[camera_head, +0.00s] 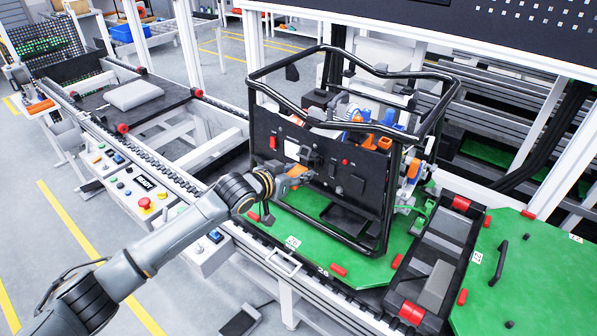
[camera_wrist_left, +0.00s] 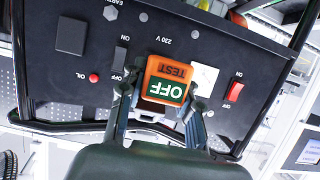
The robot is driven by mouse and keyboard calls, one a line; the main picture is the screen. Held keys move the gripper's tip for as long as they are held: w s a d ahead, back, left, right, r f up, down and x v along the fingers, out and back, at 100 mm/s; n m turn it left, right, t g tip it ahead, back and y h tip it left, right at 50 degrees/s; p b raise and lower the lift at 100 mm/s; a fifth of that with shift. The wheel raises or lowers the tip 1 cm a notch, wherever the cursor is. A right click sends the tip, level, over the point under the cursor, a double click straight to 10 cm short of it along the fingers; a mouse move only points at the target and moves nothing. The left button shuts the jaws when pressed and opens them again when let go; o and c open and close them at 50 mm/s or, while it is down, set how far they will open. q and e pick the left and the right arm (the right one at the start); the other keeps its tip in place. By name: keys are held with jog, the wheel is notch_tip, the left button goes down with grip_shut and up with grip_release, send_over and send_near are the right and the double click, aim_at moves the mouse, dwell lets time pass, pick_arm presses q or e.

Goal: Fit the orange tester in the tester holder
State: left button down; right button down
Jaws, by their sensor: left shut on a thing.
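The orange tester (camera_wrist_left: 170,70) shows large in the left wrist view, with "TEST" on its orange face and a green "OFF" display. My left gripper (camera_wrist_left: 163,98) is shut on it, one finger on each side. In the head view the tester (camera_head: 297,171) is a small orange patch at the gripper (camera_head: 287,178), in front of the generator's black panel (camera_head: 345,180). The panel's "230 V" label shows just above the tester. Whether the tester touches the panel or a socket cannot be told. I cannot make out the tester holder. My right gripper is out of view.
The generator's black tube frame (camera_head: 262,95) surrounds the panel and stands on a green pallet (camera_head: 365,266). A red rocker switch (camera_wrist_left: 235,91) and a red oil lamp (camera_wrist_left: 94,78) flank the tester. A control box with a red button (camera_head: 145,203) is at the conveyor's left.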

pick_arm(q)
jog(key=shift+s, duration=0.1)
jog(key=shift+s+a+r+p, duration=0.1)
jog(key=shift+s+a+p, duration=0.55)
jog(key=shift+s+p, duration=0.15)
jog(key=shift+s+a+p, duration=0.2)
jog(key=shift+s+p, duration=0.1)
